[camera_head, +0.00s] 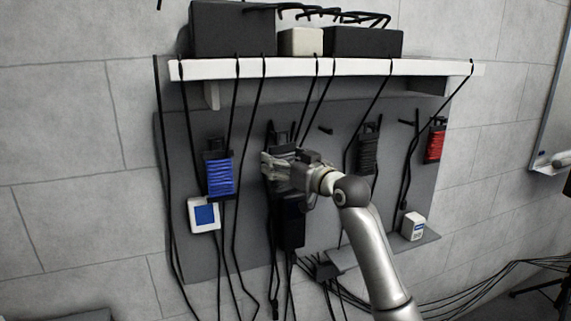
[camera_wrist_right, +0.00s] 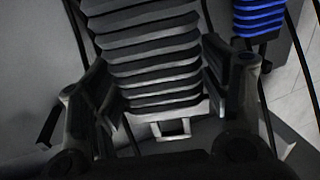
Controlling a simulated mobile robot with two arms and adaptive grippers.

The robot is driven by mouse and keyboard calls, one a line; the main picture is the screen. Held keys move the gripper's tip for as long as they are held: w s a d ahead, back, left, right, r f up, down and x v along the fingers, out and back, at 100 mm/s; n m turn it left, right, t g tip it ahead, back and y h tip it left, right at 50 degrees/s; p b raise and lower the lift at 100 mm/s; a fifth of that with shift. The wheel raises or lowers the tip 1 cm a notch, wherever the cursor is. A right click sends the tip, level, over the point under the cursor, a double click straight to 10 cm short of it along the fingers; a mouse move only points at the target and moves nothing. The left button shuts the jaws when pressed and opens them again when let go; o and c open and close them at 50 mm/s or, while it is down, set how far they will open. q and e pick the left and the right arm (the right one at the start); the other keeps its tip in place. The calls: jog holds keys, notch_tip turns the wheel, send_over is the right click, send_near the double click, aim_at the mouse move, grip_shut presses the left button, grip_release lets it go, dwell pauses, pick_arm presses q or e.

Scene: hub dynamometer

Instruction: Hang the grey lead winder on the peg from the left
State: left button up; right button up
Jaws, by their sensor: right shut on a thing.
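My right gripper (camera_head: 278,168) is in front of the grey panel, between the blue winder and the dark winder. It is shut on the grey lead winder (camera_wrist_right: 155,65), whose ribbed body fills the space between the fingers in the wrist view. In the head view the gripper hides most of that winder. Short dark prongs show just above the gripper; I cannot tell whether the winder is on a peg. A bare dark peg (camera_head: 325,130) sticks out of the panel to the right of the gripper. My left gripper is not in view.
A blue winder (camera_head: 220,178) hangs left, also seen in the wrist view (camera_wrist_right: 258,16). A dark winder (camera_head: 368,152) and a red winder (camera_head: 436,144) hang right. Black cables drape from the white shelf (camera_head: 300,68). A dark box (camera_head: 292,222) is below the gripper.

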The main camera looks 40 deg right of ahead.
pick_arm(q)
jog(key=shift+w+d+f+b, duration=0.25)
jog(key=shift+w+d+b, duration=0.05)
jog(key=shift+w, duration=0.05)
pick_arm(e)
jog(key=shift+w+d+f, duration=0.2)
jog(key=shift+w+d, duration=0.05)
jog(key=shift+w, duration=0.65)
jog(key=shift+w+d+f, duration=0.2)
jog(key=shift+w, duration=0.75)
jog(key=shift+w+d+f, duration=0.2)
jog(key=shift+w+d, duration=0.05)
jog(key=shift+w, duration=0.65)
jog(key=o, duration=1.2)
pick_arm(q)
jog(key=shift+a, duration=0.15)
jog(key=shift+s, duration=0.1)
pick_arm(e)
jog(key=shift+f, duration=0.1)
jog(key=s, duration=1.2)
jog(key=shift+d, duration=0.15)
